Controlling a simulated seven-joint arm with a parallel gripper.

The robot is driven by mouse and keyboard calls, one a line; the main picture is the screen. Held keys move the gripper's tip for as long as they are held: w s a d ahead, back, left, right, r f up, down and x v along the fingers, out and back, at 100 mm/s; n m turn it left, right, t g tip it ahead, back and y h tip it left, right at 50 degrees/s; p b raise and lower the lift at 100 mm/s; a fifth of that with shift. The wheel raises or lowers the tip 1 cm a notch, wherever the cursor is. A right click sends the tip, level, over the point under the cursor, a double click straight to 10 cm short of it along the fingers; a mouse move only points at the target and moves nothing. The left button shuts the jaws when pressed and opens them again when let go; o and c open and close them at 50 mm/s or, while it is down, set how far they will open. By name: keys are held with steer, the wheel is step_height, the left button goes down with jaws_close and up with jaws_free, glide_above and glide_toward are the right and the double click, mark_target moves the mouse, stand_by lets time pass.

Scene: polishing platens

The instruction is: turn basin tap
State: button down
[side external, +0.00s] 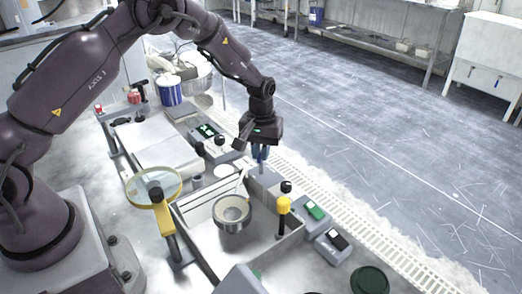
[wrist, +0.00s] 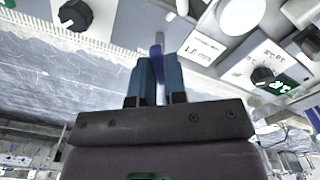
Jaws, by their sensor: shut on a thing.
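My gripper (side external: 260,152) points down at the far edge of the basin (side external: 188,212), above a grey block by the drain strip. In the wrist view my gripper (wrist: 158,62) has its two blue fingers close together around a thin blue and grey tap lever (wrist: 159,42). The lever's tip shows past the fingertips; the fingers hide much of the rest. A pale curved spout (side external: 243,180) stands left of my gripper over the basin. A round metal bowl (side external: 232,213) sits in the basin below it.
A magnifier (side external: 153,187) stands at the left. A dark green round lid (side external: 369,280) lies front right. A black knob (wrist: 74,15) is near the fingers.

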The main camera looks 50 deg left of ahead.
steer(key=n, duration=0.4)
steer(key=shift+n, duration=2.9)
steer(key=c, duration=1.2)
jaws_free()
steer(key=shift+o, duration=0.2)
step_height(320, 180, up, 13)
